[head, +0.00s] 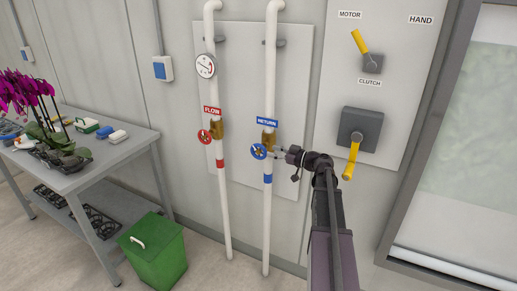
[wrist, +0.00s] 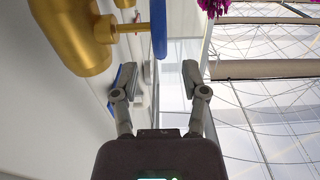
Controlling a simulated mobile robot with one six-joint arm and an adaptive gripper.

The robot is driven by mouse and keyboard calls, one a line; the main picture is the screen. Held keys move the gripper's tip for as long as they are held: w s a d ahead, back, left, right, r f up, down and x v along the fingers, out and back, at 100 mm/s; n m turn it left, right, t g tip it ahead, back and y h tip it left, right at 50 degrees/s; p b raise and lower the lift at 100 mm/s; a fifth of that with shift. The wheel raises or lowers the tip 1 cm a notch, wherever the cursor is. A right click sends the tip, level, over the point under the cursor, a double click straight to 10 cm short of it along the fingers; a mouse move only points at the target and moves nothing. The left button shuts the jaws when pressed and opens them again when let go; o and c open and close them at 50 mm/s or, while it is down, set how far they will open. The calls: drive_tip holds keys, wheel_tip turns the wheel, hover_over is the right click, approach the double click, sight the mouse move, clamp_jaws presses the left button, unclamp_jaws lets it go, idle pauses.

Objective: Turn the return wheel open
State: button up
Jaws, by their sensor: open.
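The return wheel (head: 259,152) is a blue ring with a yellowish hub, on a brass valve (head: 269,137) of the white pipe under the blue RETURN label (head: 267,122). In the wrist view the blue wheel (wrist: 159,28) is edge-on at the top, its stem running left to the brass body (wrist: 72,38). My gripper (head: 279,153) is just right of the wheel in the head view. In the wrist view my gripper (wrist: 159,76) is open, with the rim end in line with the gap, about level with the fingertips. No contact shows.
The red FLOW wheel (head: 205,136) and a gauge (head: 205,66) are on the pipe to the left. A panel (head: 395,85) with yellow motor and clutch levers is to the right. A green bin (head: 166,262) and a grey table (head: 103,156) with orchids stand at the left.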

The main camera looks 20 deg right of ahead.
sight(259, 159)
drive_tip(key=shift+x, duration=3.3)
drive_tip(key=shift+c, duration=0.2)
clamp_jaws()
